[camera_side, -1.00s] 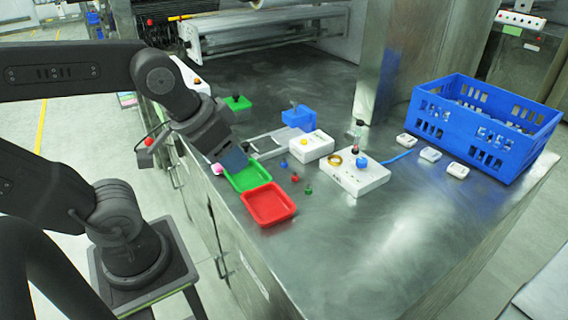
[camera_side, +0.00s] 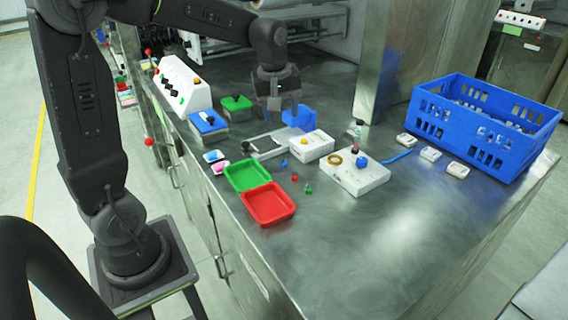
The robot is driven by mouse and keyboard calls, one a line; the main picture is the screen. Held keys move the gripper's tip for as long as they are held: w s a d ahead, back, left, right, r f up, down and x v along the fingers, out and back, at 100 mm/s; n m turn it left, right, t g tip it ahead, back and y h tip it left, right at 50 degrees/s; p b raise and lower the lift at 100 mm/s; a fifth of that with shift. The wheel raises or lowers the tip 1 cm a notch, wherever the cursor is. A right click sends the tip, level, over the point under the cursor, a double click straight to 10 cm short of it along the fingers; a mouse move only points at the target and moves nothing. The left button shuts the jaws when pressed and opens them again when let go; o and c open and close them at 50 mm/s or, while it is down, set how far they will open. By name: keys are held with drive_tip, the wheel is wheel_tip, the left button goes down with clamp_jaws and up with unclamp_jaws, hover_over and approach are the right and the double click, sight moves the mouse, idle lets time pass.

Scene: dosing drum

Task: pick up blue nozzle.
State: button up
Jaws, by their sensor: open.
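The blue nozzle (camera_side: 284,163) is a small blue piece standing on the steel table, left of the white box with a yellow button. A red nozzle (camera_side: 295,178) and a green nozzle (camera_side: 308,188) stand in a row with it toward the front. My gripper (camera_side: 276,112) is open and points down, above and behind the blue nozzle, beside a blue block (camera_side: 299,118). It is apart from the nozzle. The fingertips are small and dark, so their gap is hard to make out.
A green tray (camera_side: 236,188) and a red tray (camera_side: 250,216) lie left of the nozzles. The white button box (camera_side: 325,146) and a white device (camera_side: 371,180) stand to the right. A large blue crate (camera_side: 543,138) is at the far right. The front table area is clear.

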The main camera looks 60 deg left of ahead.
drive_tip(key=w+a+f+n+g, duration=0.2)
drive_tip(key=w+a+f+n, duration=0.45)
drive_tip(key=a+f, duration=0.2)
approach(284, 158)
drive_tip(key=shift+h, duration=0.3)
drive_tip(key=f, duration=0.3)
drive_tip(key=a+f, duration=0.1)
drive_tip(key=f, duration=0.1)
drive_tip(key=shift+s+f, duration=0.15)
drive_tip(key=shift+s, duration=0.2)
drive_tip(key=shift+w+d+f, duration=0.1)
drive_tip(key=shift+w+f, duration=0.1)
drive_tip(key=shift+f, duration=1.05)
drive_tip(key=shift+w+d+f, duration=0.1)
drive_tip(key=shift+w+f, duration=0.1)
drive_tip(key=shift+f, duration=1.1)
drive_tip(key=shift+c, duration=0.5)
clamp_jaws()
